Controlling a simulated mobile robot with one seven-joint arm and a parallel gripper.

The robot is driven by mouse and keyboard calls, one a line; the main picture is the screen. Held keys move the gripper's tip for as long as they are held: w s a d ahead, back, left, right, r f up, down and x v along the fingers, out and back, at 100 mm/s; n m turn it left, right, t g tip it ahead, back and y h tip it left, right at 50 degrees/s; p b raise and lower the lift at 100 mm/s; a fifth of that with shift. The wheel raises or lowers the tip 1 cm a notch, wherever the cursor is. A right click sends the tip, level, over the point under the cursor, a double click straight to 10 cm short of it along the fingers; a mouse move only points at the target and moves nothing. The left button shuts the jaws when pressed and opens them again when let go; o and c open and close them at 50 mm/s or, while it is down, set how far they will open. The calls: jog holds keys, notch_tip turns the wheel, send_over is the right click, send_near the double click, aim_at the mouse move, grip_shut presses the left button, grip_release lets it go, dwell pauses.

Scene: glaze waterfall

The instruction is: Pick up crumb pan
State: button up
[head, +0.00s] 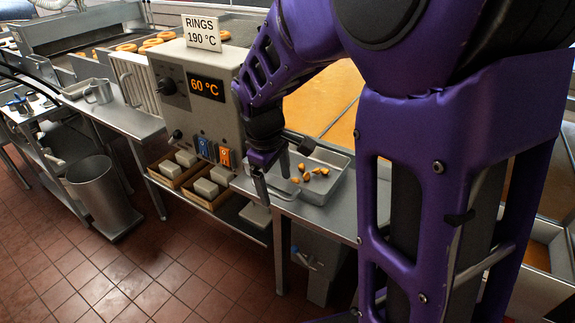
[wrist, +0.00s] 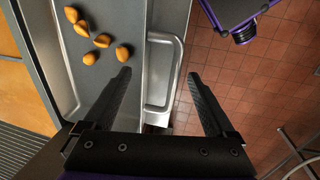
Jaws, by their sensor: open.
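The crumb pan (head: 322,192) is a shallow grey metal pan holding several golden-brown pieces. It sits on the metal counter below the fryer box in the head view. In the wrist view the pan (wrist: 120,25) fills the left half, with its looped metal handle (wrist: 176,75) on the right side. My gripper (head: 273,182) is at the handle side of the pan. In the wrist view my gripper (wrist: 159,74) is open, its two fingers on either side of the handle in the picture. Nothing is held. I cannot tell how far the fingertips are above the handle.
A control box (head: 203,90) showing 60 °C stands left of my gripper. Wooden trays (head: 203,190) of pale blocks lie on the shelf below. My arm hides much of the right side.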

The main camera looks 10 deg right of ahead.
grip_shut()
jog(key=shift+r, duration=0.1)
dwell(0.4)
